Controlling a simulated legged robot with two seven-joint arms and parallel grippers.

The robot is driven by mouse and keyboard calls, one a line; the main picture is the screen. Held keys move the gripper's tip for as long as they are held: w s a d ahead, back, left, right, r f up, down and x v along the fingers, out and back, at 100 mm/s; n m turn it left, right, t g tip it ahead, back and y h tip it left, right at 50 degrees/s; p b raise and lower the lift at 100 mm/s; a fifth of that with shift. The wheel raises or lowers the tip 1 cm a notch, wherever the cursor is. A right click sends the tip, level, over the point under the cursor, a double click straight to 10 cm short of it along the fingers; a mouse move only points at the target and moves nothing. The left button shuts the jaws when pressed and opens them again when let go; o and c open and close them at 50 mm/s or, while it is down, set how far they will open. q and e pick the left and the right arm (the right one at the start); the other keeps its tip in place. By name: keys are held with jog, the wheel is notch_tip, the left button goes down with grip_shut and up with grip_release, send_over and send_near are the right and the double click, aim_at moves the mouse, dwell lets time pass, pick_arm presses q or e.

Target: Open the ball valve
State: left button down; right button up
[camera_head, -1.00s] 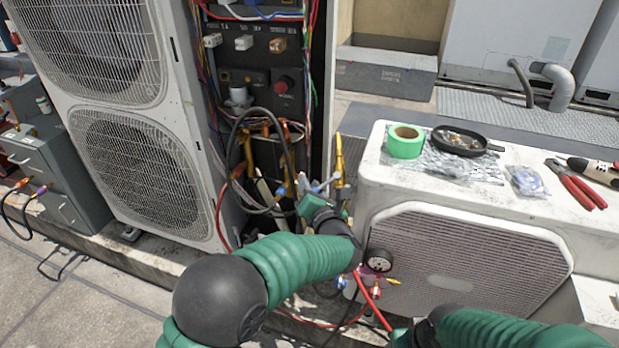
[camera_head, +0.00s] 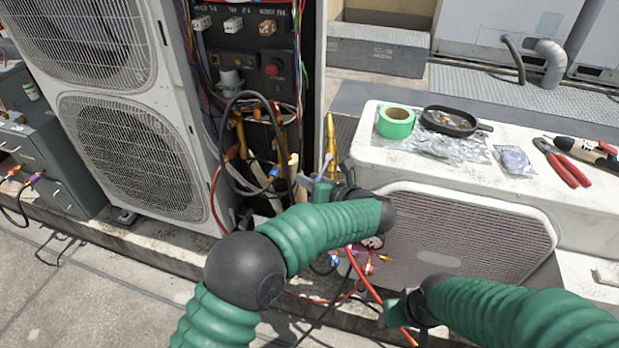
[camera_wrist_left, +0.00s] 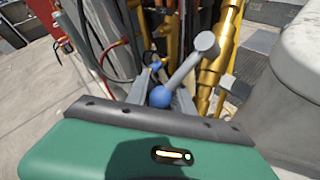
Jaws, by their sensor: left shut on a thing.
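The ball valve shows in the left wrist view as a grey lever (camera_wrist_left: 185,65) with a round grey end and a blue rounded part at its base (camera_wrist_left: 160,97). It sits in front of brass-coloured pipes (camera_wrist_left: 218,60). My left gripper (camera_wrist_left: 158,103) is shut on the valve handle, with its fingers on either side of the blue part. In the head view my left gripper (camera_head: 320,188) is by the pipes, and my forearm and wrist hide much of the valve. My right gripper (camera_head: 398,308) is low in front of the white unit; its fingers are unclear.
A tall condenser (camera_head: 130,130) with open wiring stands left. A black hose (camera_head: 228,125) loops beside the valve. A gauge manifold with a red hose (camera_head: 365,275) hangs below.

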pick_arm(q)
jog(key=shift+f, duration=0.1)
jog(key=c, duration=1.2)
grip_release()
jog(key=shift+c, duration=0.2)
jog(key=shift+o, duration=0.7)
